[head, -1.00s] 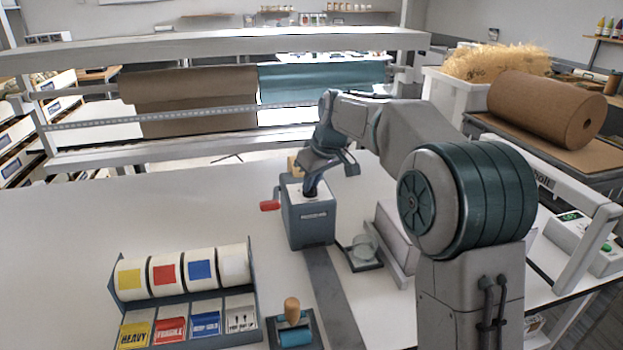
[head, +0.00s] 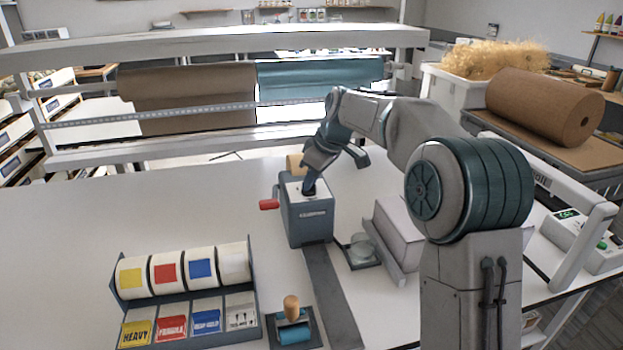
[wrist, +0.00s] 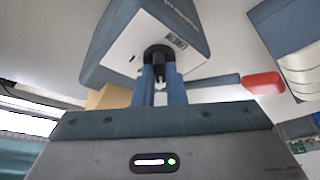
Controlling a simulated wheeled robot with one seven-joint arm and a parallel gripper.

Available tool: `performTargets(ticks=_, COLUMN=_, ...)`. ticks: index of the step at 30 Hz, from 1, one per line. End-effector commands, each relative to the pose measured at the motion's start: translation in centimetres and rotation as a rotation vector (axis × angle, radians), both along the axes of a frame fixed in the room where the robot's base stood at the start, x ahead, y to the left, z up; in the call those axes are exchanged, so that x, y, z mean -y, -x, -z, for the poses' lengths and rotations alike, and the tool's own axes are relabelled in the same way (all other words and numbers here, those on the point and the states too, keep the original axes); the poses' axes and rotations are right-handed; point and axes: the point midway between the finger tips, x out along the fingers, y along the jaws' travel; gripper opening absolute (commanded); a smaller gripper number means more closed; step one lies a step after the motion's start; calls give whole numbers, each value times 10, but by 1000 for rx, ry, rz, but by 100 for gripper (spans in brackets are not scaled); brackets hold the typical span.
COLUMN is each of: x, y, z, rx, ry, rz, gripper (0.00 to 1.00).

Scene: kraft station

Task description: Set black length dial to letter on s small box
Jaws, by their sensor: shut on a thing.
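The blue-grey dispenser box (head: 308,226) stands on the white table, with a white top plate and a red-handled crank (head: 270,204) at its left. The black dial (wrist: 159,57) sits on the white plate in the wrist view. My gripper (wrist: 160,78) is shut on the black dial from above, one blue finger on each side. In the head view my gripper (head: 310,186) is at the box's top. The dial's pointer and any letter marks are too small or hidden to read. A small barcode label shows beside the dial.
A label rack (head: 258,308) with several rolls stands front left, next to a wooden-handled roller (head: 292,308). A pale carton (head: 400,232) and a small dish (head: 363,248) are right of the box. The table's left part is clear.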

Motion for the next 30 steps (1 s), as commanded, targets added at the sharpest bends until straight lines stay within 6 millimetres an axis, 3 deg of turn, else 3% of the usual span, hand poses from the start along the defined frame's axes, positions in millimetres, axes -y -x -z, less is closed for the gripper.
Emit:
performTargets(ticks=2, x=0, y=0, z=-2, rx=4, ry=0, rz=-1, gripper=0)
performTargets(ticks=3, x=0, y=0, z=-2, rx=5, ry=-1, rz=-1, gripper=19)
performTargets(ticks=5, x=0, y=0, z=-1, rx=4, ry=0, rz=-1, gripper=33)
performTargets(ticks=17, x=3, y=1, z=-9, rx=3, ry=0, rz=1, gripper=33)
performTargets(ticks=30, x=34, y=17, z=-95, rx=7, ry=-1, rz=1, gripper=33)
